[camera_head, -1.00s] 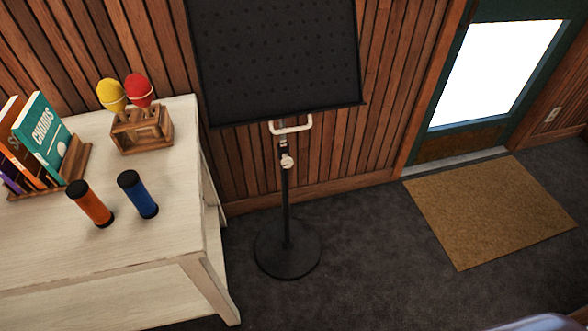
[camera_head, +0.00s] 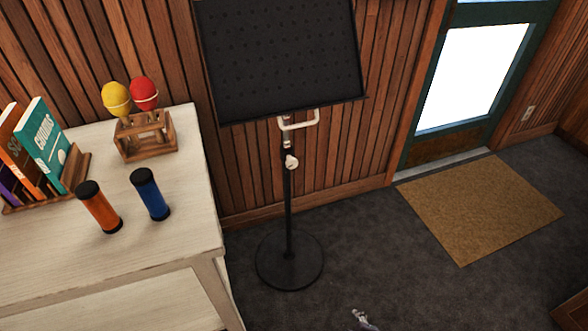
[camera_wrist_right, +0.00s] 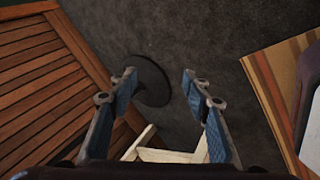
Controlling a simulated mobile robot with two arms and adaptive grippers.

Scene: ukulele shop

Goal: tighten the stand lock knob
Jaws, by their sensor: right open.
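The black music stand stands upright on a round base (camera_head: 290,262) in front of the wood wall, with its dark perforated desk (camera_head: 280,60) at the top. A pale lock knob (camera_head: 291,162) sits on the stand's pole (camera_head: 288,205), below a white bent handle (camera_head: 299,122). My right gripper (camera_wrist_right: 160,75) is open and empty in the right wrist view, pointing over the dark carpet. A dark round shape, seemingly the stand base (camera_wrist_right: 150,80), shows beyond its fingers. At the bottom of the head view a small grey gripper tip (camera_head: 362,318) shows, well below the knob. My left gripper is not in view.
A whitewashed table (camera_head: 110,240) stands left of the stand. It holds an orange shaker (camera_head: 99,207), a blue shaker (camera_head: 150,194), maracas in a wooden holder (camera_head: 146,137) and books (camera_head: 38,150). A brown doormat (camera_head: 480,208) lies right.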

